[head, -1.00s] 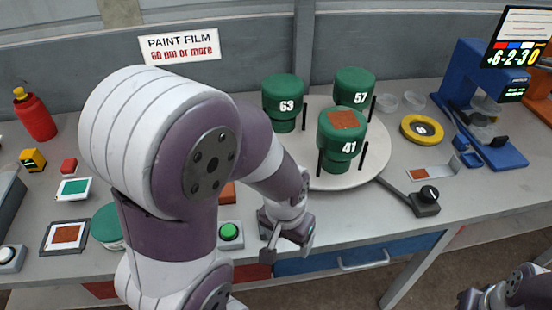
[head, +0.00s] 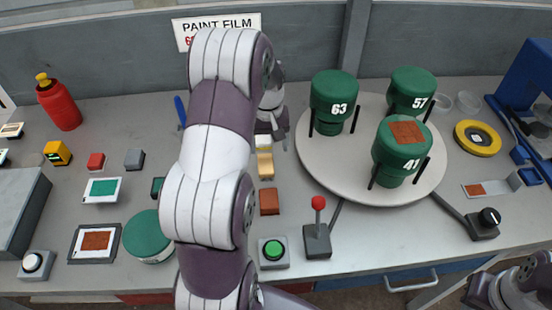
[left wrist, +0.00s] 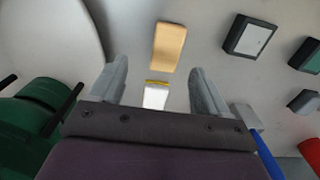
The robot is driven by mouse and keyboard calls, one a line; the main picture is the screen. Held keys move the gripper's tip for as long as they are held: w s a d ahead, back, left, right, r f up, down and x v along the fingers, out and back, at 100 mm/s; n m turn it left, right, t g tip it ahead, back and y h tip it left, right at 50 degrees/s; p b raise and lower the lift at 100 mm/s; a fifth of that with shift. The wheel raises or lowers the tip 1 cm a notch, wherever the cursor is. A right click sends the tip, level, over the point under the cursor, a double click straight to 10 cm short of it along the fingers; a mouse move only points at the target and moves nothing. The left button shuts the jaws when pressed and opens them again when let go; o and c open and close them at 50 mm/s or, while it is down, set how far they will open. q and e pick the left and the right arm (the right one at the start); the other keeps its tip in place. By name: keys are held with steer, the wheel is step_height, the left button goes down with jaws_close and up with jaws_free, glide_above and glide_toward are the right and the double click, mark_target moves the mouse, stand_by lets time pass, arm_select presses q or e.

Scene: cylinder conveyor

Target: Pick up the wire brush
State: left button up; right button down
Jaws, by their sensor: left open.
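No wire bristles show clearly, so I cannot tell for sure which tool is the wire brush. A tan block (head: 265,166) lies left of the turntable; it also shows in the left wrist view (left wrist: 168,47). Beside it lies a small white and yellow block (head: 263,143). A blue-handled tool (head: 180,110) with a grey end lies further left, partly behind my arm. My left gripper (head: 273,132) is open and empty above the white and yellow block, which shows between its fingers (left wrist: 157,88) in the left wrist view. My right gripper is unclear at the lower right edge.
The white turntable (head: 330,165) bears several green cylinders, 63 being nearest my left gripper. A rust-coloured block (head: 269,201), a green button (head: 273,250) and a red-knobbed lever (head: 318,235) stand at the front. A black knob (head: 488,217) is at the right.

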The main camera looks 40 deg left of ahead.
mark_target(266, 163)
arm_select(q)
steer(key=shift+s+a+f, duration=0.2)
steer(key=shift+s+f, duration=0.35)
steer(key=shift+f, duration=0.05)
steer(key=shift+s+a+f, duration=0.15)
steer(key=shift+s+f, duration=0.35)
steer(key=shift+f, duration=0.1)
steer(key=f, duration=0.2)
steer(key=w+f, duration=0.1)
steer(key=f, duration=0.1)
steer(key=f+p, duration=0.1)
steer(key=shift+w+f, duration=0.25)
steer(key=shift+f, duration=0.15)
steer(key=shift+s, duration=0.25)
steer(key=shift+w+a+f, duration=0.1)
steer(key=shift+c, duration=0.3)
steer(key=shift+w, duration=0.15)
steer(key=c, duration=1)
arm_select(e)
steer(key=shift+s+a+r, duration=0.4)
steer(key=shift+r, duration=0.2)
